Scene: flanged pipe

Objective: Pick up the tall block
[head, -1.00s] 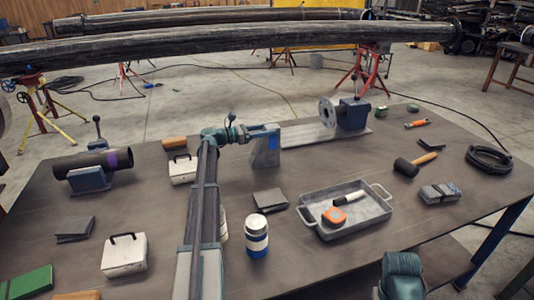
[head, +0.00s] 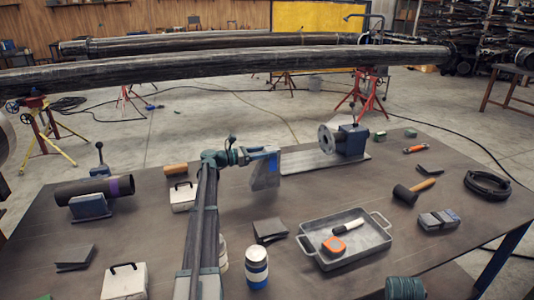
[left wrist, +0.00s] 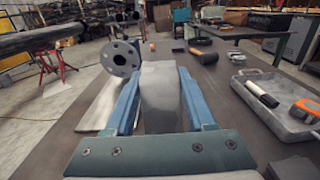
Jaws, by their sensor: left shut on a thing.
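The tall block (head: 265,175) is light grey and hangs below my left gripper (head: 268,153) in the head view, slightly tilted. Its lower edge appears a little above the table, though the gap is hard to judge. In the left wrist view the block (left wrist: 160,95) fills the space between the two blue fingers. My left gripper (left wrist: 159,80) is shut on it, one finger on each side. My right gripper is outside the frames.
A flanged pipe in a blue vise (head: 351,140) stands on a pale plate behind the block. A metal tray (head: 370,245) with tools lies to the right. Table (head: 310,192) around the block is clear.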

